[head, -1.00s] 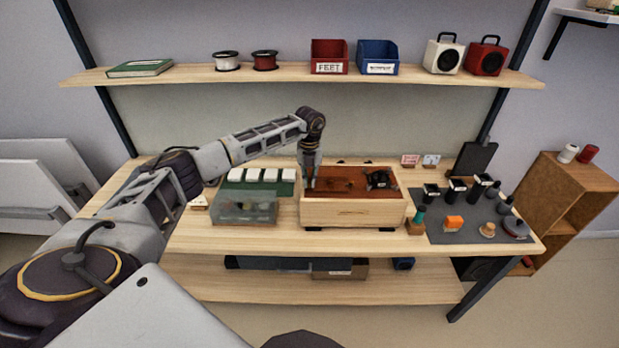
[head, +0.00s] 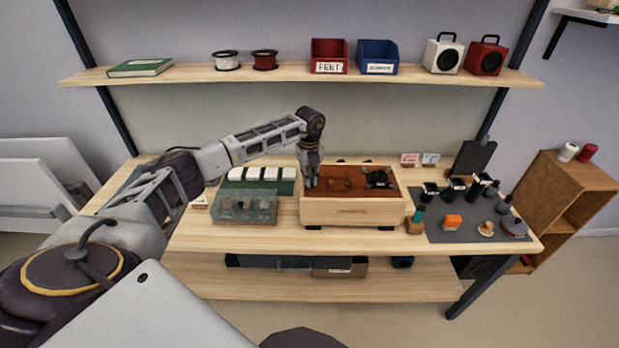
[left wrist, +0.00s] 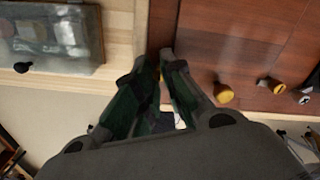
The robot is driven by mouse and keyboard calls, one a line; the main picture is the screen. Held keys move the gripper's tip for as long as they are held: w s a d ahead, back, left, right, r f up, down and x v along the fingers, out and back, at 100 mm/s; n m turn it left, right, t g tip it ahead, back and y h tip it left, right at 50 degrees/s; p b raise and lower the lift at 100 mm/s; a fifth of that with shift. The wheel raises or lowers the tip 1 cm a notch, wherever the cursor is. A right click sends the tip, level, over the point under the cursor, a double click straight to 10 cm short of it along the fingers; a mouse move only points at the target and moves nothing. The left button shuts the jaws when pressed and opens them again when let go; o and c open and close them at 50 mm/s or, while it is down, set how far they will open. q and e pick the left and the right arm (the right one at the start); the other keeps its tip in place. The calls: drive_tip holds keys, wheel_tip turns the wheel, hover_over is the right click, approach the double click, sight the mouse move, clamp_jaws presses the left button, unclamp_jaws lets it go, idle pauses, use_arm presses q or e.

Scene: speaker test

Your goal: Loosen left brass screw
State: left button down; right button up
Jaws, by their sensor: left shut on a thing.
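A wooden box (head: 352,212) with a reddish-brown top panel (head: 345,172) stands on the workbench. My left gripper (head: 309,184) points down at the left part of this panel. In the left wrist view, the left gripper (left wrist: 163,56) has its fingertips close together over the panel's left edge strip. A small bit of yellow of the left brass screw (left wrist: 157,88) shows between the fingers, and the rest is hidden. The gripper is shut on it. Another brass screw (left wrist: 223,93) sits apart to the right. My right gripper is not in view.
A clear-lidded case (head: 245,207) stands close left of the box. A dark part (head: 378,179) sits on the panel's right side. An upper shelf (head: 300,74) spans behind.

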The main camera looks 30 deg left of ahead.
use_arm(q)
drive_tip(key=shift+w+a+r, duration=0.1)
drive_tip(key=shift+r, duration=0.05)
drive_tip(key=c, duration=1.4)
unclamp_jaws()
drive_tip(key=shift+c, duration=0.2)
wheel_tip(320, 180, up, 12)
